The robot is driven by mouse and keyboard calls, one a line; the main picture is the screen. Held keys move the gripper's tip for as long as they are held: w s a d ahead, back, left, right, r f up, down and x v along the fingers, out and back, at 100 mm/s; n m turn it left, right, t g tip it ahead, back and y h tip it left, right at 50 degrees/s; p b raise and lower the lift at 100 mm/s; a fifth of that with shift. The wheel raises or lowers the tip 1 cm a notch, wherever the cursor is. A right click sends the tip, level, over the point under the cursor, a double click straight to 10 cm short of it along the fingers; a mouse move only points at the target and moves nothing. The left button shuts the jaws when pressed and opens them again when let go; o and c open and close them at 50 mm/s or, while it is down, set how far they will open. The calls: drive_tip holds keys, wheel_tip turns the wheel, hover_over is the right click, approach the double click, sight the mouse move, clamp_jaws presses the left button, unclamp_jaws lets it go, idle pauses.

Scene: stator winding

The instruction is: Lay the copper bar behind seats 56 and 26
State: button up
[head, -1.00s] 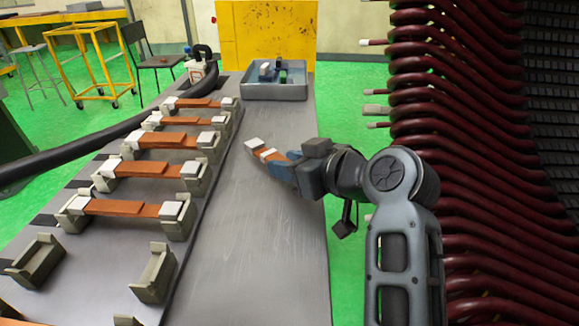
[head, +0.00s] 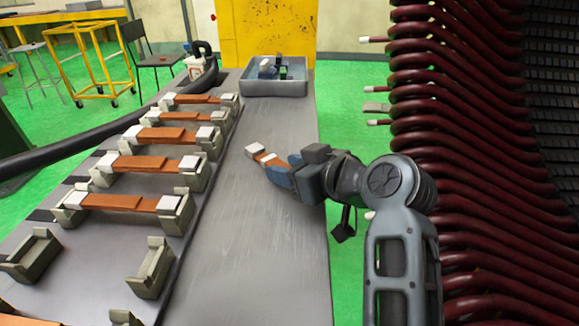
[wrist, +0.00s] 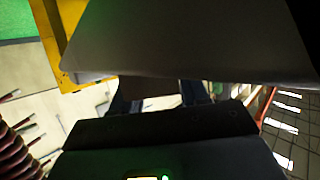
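My gripper (head: 281,174) is shut on a copper bar (head: 266,158) with white ends, held above the bare right part of the bench. Much of the bar is hidden by the blue fingers. Several copper bars lie across paired grey seats along the left, such as the nearest full one (head: 118,202). In front of it, a left seat (head: 32,256) and a right seat (head: 150,268) stand empty. No seat numbers are readable.
A grey tray (head: 273,88) with small items stands at the bench's far end, before a yellow panel (head: 265,30). Dark red coils (head: 450,130) rise close to the right of my arm. The bench strip (head: 250,260) right of the seats is clear.

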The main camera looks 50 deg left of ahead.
drive_tip(key=shift+o, duration=1.4)
drive_tip(key=shift+r, duration=0.3)
drive_tip(key=p+v, duration=0.1)
drive_tip(key=v, duration=1.1)
drive_tip(key=shift+r, duration=0.4)
drive_tip(key=shift+w, duration=0.1)
